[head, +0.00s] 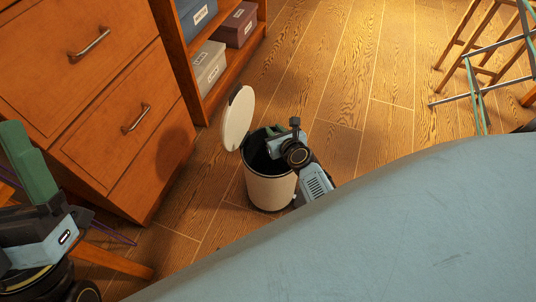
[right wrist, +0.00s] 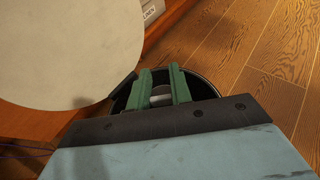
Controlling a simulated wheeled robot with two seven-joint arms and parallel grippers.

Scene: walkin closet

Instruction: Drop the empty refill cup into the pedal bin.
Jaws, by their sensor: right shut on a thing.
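The pedal bin (head: 269,190) is a cream cylinder with a dark inside, standing on the floor. Its round lid (head: 238,118) is tipped open on the left and also fills the upper left of the right wrist view (right wrist: 65,45). My right gripper (head: 272,137) is over the bin's mouth, pointing down into it. In the right wrist view its green fingers (right wrist: 160,75) are shut on a small pale thing, apparently the refill cup (right wrist: 160,95), mostly hidden between them. My left gripper (head: 28,160) is at the left edge, away from the bin; its finger gap is unclear.
A wooden drawer unit (head: 110,90) stands left of the bin. A shelf with storage boxes (head: 208,65) is behind it. A drying rack (head: 480,75) stands at the upper right. The wooden floor between is clear.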

